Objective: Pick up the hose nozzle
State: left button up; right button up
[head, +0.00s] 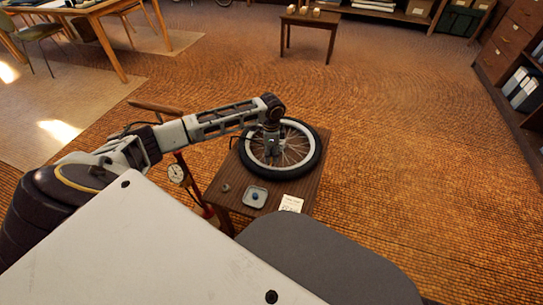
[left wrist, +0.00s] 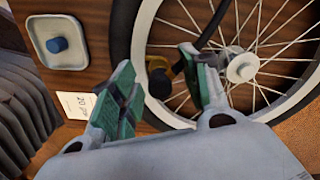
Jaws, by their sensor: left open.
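The hose nozzle (left wrist: 162,76) is a small black and brass-coloured fitting on the end of a black hose (left wrist: 214,25). In the left wrist view it lies over the spokes of a wheel, between my left gripper's two green-padded fingers. My left gripper (left wrist: 156,60) is open, with the right finger close to the brass part; I cannot tell whether they touch. In the head view my left gripper (head: 271,147) points down over the wheel (head: 308,165), and the nozzle is too small or hidden there. My right gripper is not in view.
The wheel lies flat on a small wooden table (head: 228,190). A square dish (head: 256,197) with a blue piece, a small ring (head: 225,188) and a paper card (head: 291,204) lie in front. A red floor pump with a gauge (head: 177,174) stands at the table's left. Floor is clear to the right.

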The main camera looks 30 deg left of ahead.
pick_arm(q)
jog(key=shift+f, duration=0.1)
dwell(0.4)
grip_shut()
